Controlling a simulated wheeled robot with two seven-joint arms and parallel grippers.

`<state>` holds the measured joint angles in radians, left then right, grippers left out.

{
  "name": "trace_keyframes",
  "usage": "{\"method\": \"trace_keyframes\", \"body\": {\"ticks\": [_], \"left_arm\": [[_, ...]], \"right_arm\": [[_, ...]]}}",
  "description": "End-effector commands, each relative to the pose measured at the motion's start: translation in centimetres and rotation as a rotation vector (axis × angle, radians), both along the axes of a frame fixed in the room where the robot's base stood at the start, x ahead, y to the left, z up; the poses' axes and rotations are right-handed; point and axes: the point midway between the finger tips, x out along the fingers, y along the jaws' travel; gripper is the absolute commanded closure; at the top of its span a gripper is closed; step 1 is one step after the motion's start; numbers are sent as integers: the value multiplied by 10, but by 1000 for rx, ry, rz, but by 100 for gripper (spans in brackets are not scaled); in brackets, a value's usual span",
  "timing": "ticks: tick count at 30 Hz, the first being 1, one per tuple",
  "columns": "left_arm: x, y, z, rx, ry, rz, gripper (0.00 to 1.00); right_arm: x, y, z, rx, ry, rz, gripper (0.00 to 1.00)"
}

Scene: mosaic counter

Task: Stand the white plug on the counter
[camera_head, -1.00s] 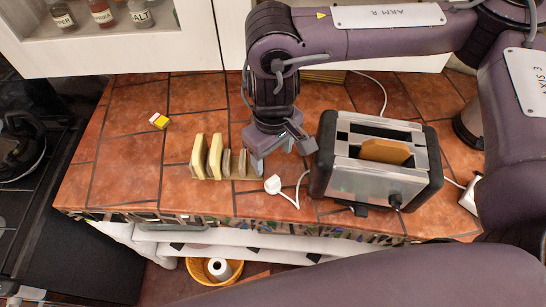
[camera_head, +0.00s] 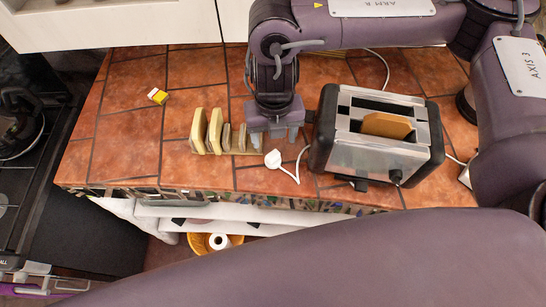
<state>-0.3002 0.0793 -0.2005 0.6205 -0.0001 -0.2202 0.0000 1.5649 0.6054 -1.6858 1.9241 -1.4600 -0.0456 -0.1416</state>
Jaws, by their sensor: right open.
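The white plug (camera_head: 273,158) is on the tiled counter (camera_head: 130,122) near its front edge, left of the toaster (camera_head: 375,140). Its white cord curves right toward the toaster. I cannot tell clearly which way its pins point. My right gripper (camera_head: 272,139) points down just behind the plug, with its jaws apart and nothing seen between them. The fingertips look very near the plug's back end; I cannot tell whether they touch it. My left gripper is not in view; a large purple arm link of mine fills the lower part of the picture.
A rack (camera_head: 238,148) with bread slices (camera_head: 214,130) stands close left of the right gripper. The toaster holds a slice of toast (camera_head: 387,125). The counter's left part is clear. A stove (camera_head: 25,140) is at far left.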

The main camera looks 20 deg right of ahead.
Motion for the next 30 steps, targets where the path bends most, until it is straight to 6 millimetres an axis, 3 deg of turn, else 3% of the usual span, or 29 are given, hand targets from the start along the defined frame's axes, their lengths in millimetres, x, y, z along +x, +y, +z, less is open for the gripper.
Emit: {"method": "trace_keyframes", "body": {"ticks": [3,9,23,30], "left_arm": [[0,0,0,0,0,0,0],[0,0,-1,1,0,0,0],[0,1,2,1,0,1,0],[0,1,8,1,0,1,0]], "right_arm": [[0,0,-5,0,2,245,36],[0,-1,-8,-1,0,488,36],[-2,0,-41,0,3,532,36],[-6,3,-69,0,5,530,36]]}}
